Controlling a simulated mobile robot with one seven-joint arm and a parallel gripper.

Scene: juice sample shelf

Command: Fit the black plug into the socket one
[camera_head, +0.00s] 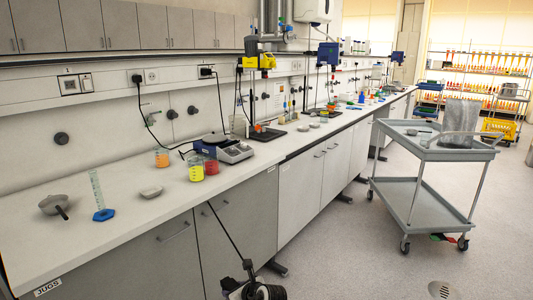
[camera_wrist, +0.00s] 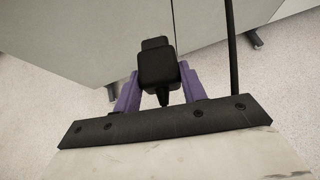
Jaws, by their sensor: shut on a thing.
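My gripper (camera_wrist: 158,72) shows in the wrist view with two purple fingers, shut on the black plug (camera_wrist: 156,62). The plug is a blocky black piece held between the fingers, with a narrow dark part below it. A thin dark cord runs up from near it. In the head view, a dark cord (camera_head: 228,232) runs from the bench front down to dark parts at the bottom edge, where the plug is hard to make out. Wall sockets sit above the bench: one at left (camera_head: 69,85) and one further right (camera_head: 152,76).
Black plugs (camera_head: 137,78) with cords fill other wall outlets. The white bench (camera_head: 130,205) holds a balance (camera_head: 232,150), coloured beakers (camera_head: 195,171), a cylinder with a blue base (camera_head: 103,214) and a grey bowl (camera_head: 55,204). A grey trolley (camera_head: 430,152) stands right; floor between is clear.

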